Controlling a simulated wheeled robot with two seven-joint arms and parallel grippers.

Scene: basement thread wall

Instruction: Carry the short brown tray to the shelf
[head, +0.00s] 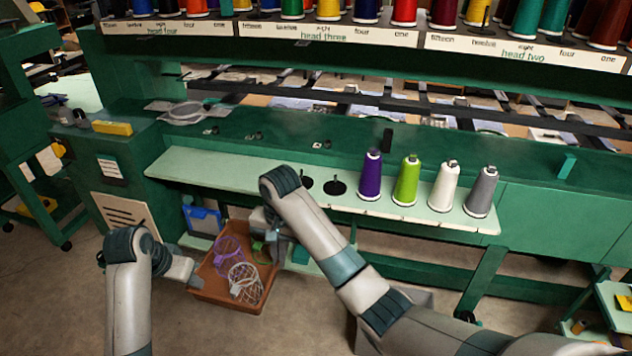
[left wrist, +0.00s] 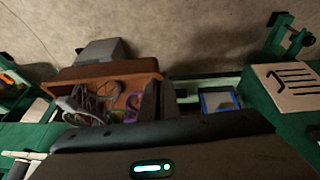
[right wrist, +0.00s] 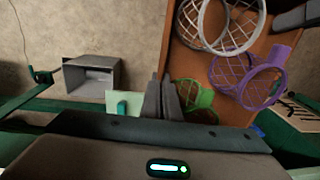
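The short brown tray (head: 212,287) is an open box with white, purple and green mesh hoops in it. It is low in front of the green machine in the head view. My left gripper (head: 194,270) is at its left wall; in the left wrist view the fingers (left wrist: 158,102) straddle the tray's wall (left wrist: 115,69). My right gripper (head: 278,242) is at the opposite wall; in the right wrist view its fingers (right wrist: 162,100) close on that wall. The tray seems roughly level. The long pale green shelf (head: 225,172) runs above and behind it, partly hidden by my right arm.
Purple, lime, white and grey thread cones (head: 406,180) stand on the shelf's right half; its left part is clear. A blue bin (head: 203,219) sits low behind the tray. A grey open box (right wrist: 92,78) stands on the floor. A green cabinet (head: 115,180) stands left.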

